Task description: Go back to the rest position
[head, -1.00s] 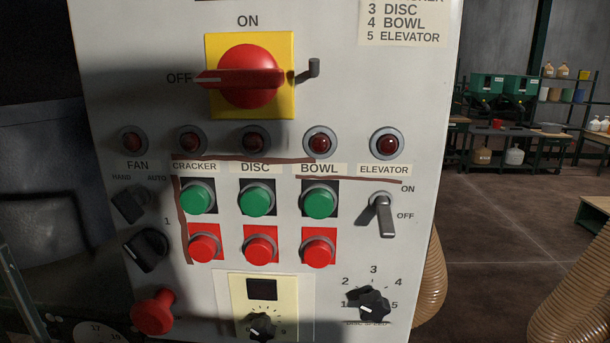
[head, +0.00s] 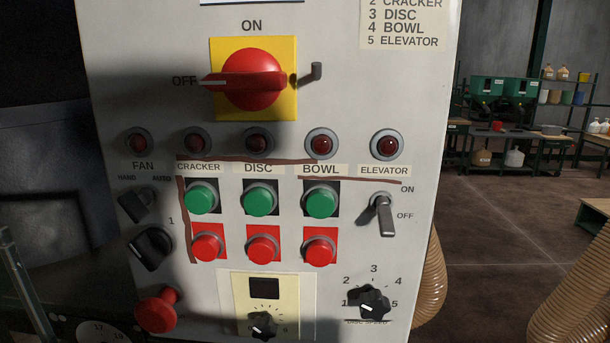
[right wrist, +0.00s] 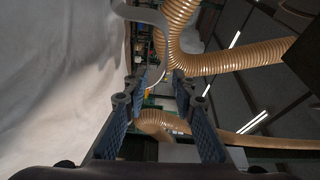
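A grey control panel (head: 400,230) fills most of the head view. Its red rotary main switch (head: 250,80) on a yellow plate points to OFF. Below are dark red lamps, green buttons (head: 260,200), red buttons (head: 263,246), black knobs and a red mushroom button (head: 157,310). Neither gripper shows in the head view. In the right wrist view my right gripper (right wrist: 157,90) is open, its two blue-padded fingers apart with nothing between them. A pale, cloth-like surface (right wrist: 50,70) stands to its left.
Ribbed tan hoses (head: 555,285) hang right of the panel; more (right wrist: 230,65) cross ahead of the right gripper. Brown floor (head: 490,230) is open at right.

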